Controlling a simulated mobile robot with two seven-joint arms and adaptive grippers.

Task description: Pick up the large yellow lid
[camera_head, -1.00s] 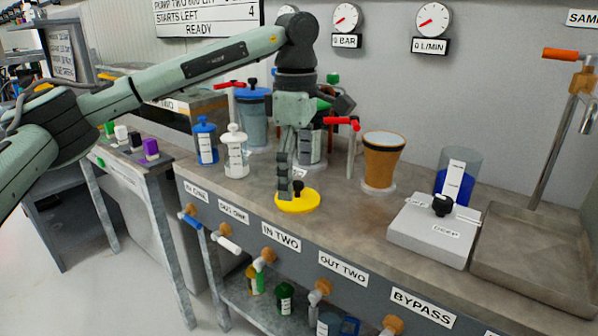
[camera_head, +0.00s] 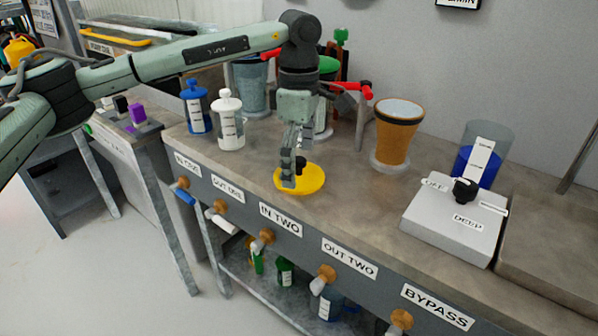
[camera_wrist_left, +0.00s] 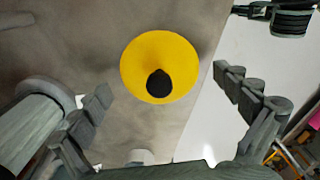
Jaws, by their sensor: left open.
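The large yellow lid (camera_head: 313,180) lies flat on the bench top near its front edge, with a black knob on it. It also shows in the left wrist view (camera_wrist_left: 160,52), with its black knob (camera_wrist_left: 158,83) pointing toward the camera. My left gripper (camera_head: 292,178) points down over the lid and hides part of it in the head view. In the wrist view its two fingers (camera_wrist_left: 165,88) are wide apart, on either side of the lid's knob, and nothing is between them in grip. My right gripper is not in view.
A white canister (camera_head: 229,122) and a blue canister (camera_head: 196,108) stand left of the gripper. An orange cup (camera_head: 394,135) and a grey box with a black knob (camera_head: 450,225) stand to the right. Labelled valve handles line the bench front. Bench around the lid is clear.

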